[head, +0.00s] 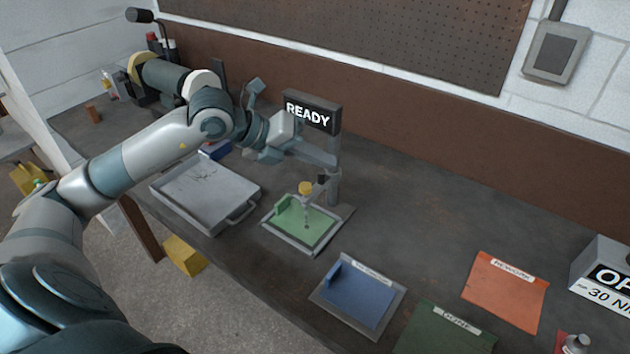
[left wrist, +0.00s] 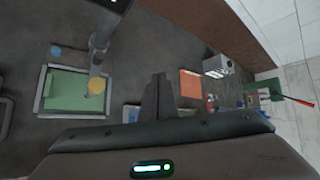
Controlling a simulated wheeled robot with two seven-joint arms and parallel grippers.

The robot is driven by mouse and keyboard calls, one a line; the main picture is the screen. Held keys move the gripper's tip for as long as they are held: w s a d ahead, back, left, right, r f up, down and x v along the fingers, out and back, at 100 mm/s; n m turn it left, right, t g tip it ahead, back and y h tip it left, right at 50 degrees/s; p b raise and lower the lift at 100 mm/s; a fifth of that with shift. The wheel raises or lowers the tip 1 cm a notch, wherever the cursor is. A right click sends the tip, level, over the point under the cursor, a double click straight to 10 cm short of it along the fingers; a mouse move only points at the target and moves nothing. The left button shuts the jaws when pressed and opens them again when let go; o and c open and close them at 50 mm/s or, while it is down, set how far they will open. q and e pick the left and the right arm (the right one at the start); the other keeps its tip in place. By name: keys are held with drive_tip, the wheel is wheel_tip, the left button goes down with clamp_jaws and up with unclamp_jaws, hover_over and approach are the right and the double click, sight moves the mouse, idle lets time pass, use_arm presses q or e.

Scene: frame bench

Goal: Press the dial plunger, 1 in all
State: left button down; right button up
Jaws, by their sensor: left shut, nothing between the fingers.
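The dial plunger has a yellow cap (head: 305,187) and stands over a green plate (head: 290,222) in a grey-framed fixture. It hangs from an arm on a grey post (head: 334,185) under a READY sign (head: 312,113). In the left wrist view the yellow cap (left wrist: 96,86) is left of my fingers, above the green plate (left wrist: 62,90). My left gripper (head: 328,160) is shut and empty, above and behind the cap and close to the post. I see no contact with the cap. The shut fingers also show in the left wrist view (left wrist: 159,90). My right gripper is out of view.
A grey metal tray (head: 190,190) lies left of the fixture. A blue pad (head: 355,295), a green mat (head: 440,335) and an orange mat (head: 505,285) lie to the right. The post and sign stand close to my gripper. The bench behind the mats is clear.

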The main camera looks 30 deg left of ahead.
sight(301, 188)
use_arm(q)
drive_tip(key=w+a+n+y, duration=0.1)
drive_tip(key=a+y, duration=0.2)
drive_tip(key=a, duration=0.3)
drive_tip(key=shift+w+a+r, duration=0.25)
drive_tip(key=shift+w+r, duration=0.05)
drive_tip(key=shift+r, duration=0.05)
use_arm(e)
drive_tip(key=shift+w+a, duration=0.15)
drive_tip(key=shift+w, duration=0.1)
use_arm(q)
drive_tip(key=shift+f, duration=0.1)
